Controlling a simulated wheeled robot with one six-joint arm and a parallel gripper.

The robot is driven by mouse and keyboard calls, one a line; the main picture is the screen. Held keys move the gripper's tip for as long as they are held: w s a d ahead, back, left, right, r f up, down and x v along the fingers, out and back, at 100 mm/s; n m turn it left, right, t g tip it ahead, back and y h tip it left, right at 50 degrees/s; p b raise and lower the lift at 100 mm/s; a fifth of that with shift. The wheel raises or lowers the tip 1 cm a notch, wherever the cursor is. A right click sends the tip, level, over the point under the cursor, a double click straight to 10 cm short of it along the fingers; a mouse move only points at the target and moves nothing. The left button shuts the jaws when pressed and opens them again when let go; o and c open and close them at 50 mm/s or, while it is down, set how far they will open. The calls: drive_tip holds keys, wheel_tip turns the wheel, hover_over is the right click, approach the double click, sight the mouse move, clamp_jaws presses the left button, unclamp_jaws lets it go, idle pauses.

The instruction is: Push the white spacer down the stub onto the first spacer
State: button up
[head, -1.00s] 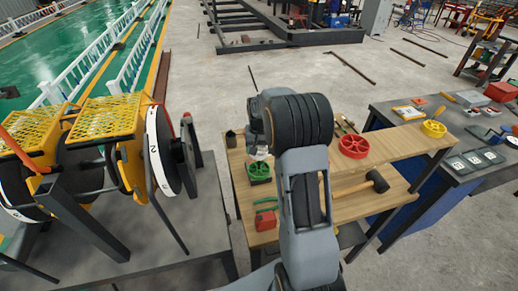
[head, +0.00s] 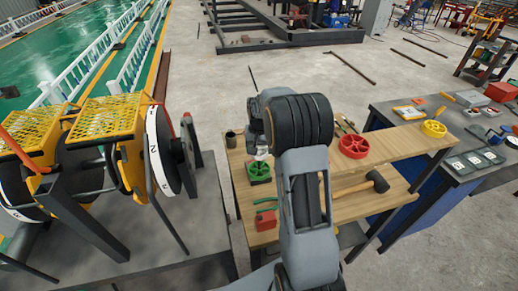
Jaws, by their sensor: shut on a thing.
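My gripper (head: 261,150) is small and mostly hidden behind my own arm, at the left side of the wooden bench. It points down just above the green wheel-shaped piece in its square frame (head: 259,172). A small whitish piece (head: 262,156) shows at the fingertips, and it looks like the white spacer held in the shut jaws. The stub and the first spacer cannot be made out. I cannot tell whether the whitish piece touches what is below it.
A red wheel-shaped spacer (head: 354,146), a mallet (head: 376,181), a dark cup (head: 231,139) and a red box (head: 266,219) are on the wooden bench (head: 400,145). Large reels (head: 158,150) stand at left.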

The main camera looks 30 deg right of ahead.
sight(259, 163)
drive_tip(key=shift+f+b, duration=2.7)
drive_tip(key=shift+f, duration=1.2)
drive_tip(key=o, duration=1.1)
drive_tip(key=shift+r, duration=0.1)
wheel_tip(259, 163, up, 14)
drive_tip(key=shift+f+b, duration=0.2)
drive_tip(key=shift+b, duration=0.3)
drive_tip(key=f, duration=0.1)
drive_tip(key=s+f, duration=0.1)
drive_tip(key=f, duration=0.1)
drive_tip(key=shift+s+a+n, duration=0.25)
drive_tip(key=shift+s+n, duration=0.05)
drive_tip(key=shift+n, duration=0.1)
drive_tip(key=s+a+r+n+t, duration=0.1)
drive_tip(key=s+a+n+t, duration=0.1)
drive_tip(key=s+a, duration=0.4)
drive_tip(key=s+a+r+n+t, duration=0.1)
drive_tip(key=s+a, duration=0.5)
drive_tip(key=s, duration=0.8)
drive_tip(key=shift+r+n+t, duration=0.2)
drive_tip(key=shift+n+t, duration=0.4)
drive_tip(key=shift+n, duration=0.1)
